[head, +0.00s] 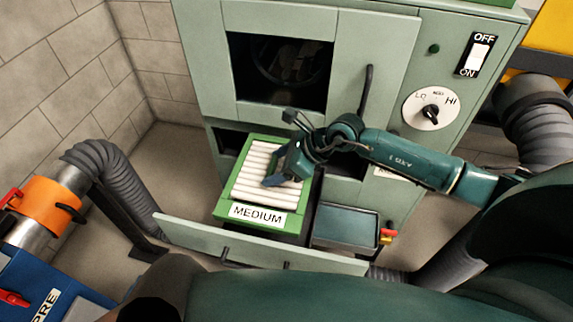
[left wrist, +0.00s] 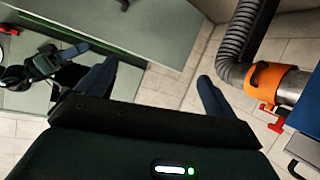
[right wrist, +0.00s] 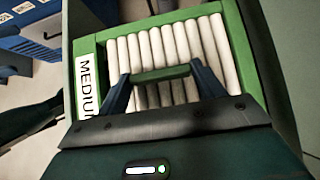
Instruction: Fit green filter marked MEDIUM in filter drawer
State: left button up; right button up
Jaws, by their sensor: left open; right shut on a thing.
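The green filter (head: 247,188) has white pleats and a MEDIUM label on its front edge. It lies in or just over the left part of the pulled-out filter drawer (head: 262,248); I cannot tell whether it rests on the bottom. My right gripper (head: 272,181) is over the filter. In the right wrist view, its fingers are shut on the green handle bar (right wrist: 160,75) across the pleats of the filter (right wrist: 232,28). My left gripper (left wrist: 155,85) is open and empty in the left wrist view, with floor between its fingers. It is not clearly visible in the head view.
The grey-green cabinet (head: 400,60) stands behind the drawer, with a dial (head: 431,108) and switch (head: 478,54). A shallow tray (head: 346,228) is right of the filter. A grey hose (head: 120,185) with an orange collar (head: 50,203) is at left, near the block wall.

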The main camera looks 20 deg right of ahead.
jog(key=shift+s+d+f, duration=0.1)
jog(key=shift+d+f, duration=0.25)
jog(key=shift+f, duration=0.25)
jog(key=shift+f+b, duration=1.25)
jog(key=shift+f, duration=0.4)
pick_arm(q)
jog(key=shift+s+a+r+t, duration=0.35)
jog(key=shift+a+r+t, duration=0.15)
jog(key=shift+t, duration=0.1)
pick_arm(e)
jog(key=shift+a, duration=0.15)
jog(key=shift+s+f, duration=0.1)
pick_arm(q)
jog(key=shift+w+d+f, duration=0.1)
jog(key=shift+d+f, duration=0.05)
jog(key=shift+f, duration=0.15)
pick_arm(e)
jog(key=shift+d, duration=0.2)
jog(key=shift+f, duration=0.2)
